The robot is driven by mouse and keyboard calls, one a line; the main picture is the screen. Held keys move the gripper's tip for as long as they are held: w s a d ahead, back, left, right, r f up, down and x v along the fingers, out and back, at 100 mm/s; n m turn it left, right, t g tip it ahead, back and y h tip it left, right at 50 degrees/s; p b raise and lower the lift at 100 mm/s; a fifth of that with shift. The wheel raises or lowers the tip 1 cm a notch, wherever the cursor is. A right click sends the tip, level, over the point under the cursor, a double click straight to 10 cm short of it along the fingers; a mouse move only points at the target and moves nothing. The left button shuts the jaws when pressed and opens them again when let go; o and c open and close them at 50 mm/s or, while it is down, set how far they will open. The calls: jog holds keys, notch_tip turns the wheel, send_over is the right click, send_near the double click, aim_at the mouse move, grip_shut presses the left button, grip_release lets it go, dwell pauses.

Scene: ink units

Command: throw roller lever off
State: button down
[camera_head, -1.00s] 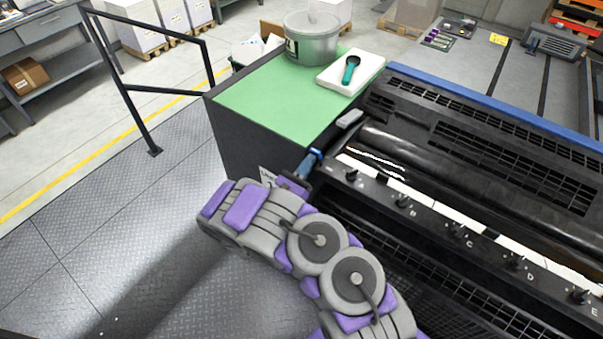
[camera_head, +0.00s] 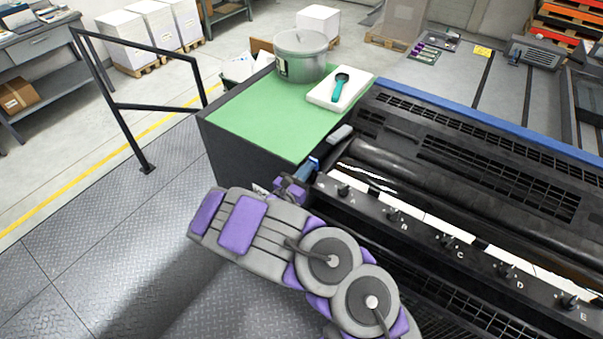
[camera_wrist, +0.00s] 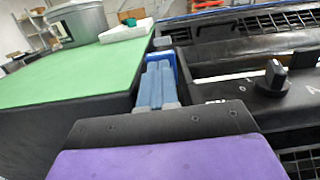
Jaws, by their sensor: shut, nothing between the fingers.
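A short grey handle (camera_head: 340,133), which looks like the roller lever, stands at the near left end of the press, beside the green-topped cabinet. In the wrist view the grey handle (camera_wrist: 162,42) is small, just beyond the fingertips. My gripper (camera_head: 305,171) is at the gap between cabinet and press, on the near side of the handle. In the wrist view my gripper (camera_wrist: 158,72) shows blue-grey fingers lying together, shut and empty. A bright blue part (camera_wrist: 182,70) is right behind and beside them. Whether the fingers touch the handle or the blue part, I cannot tell.
The green-topped cabinet (camera_head: 255,120) is close on the left, with a grey ink can (camera_head: 303,62) and a white tray (camera_head: 318,96) holding a teal-handled tool (camera_head: 338,88). Black knobs (camera_head: 393,215) line the press front. A black railing (camera_head: 113,75) stands left; walkway floor is clear.

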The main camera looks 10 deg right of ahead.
aim_at(314, 159)
jog(key=w+d+r+g+y+p, duration=0.1)
jog(key=w+d+g+y+p, duration=0.1)
jog(key=d, duration=0.1)
jog(key=shift+w+r, duration=0.3)
jog(key=shift+r, duration=0.05)
jog(key=shift+w+d+f+g+y+p, duration=0.25)
jog(key=shift+w+d+g+y+p, duration=0.65)
jog(key=shift+g+y+p, duration=0.3)
jog(key=shift+a, duration=0.1)
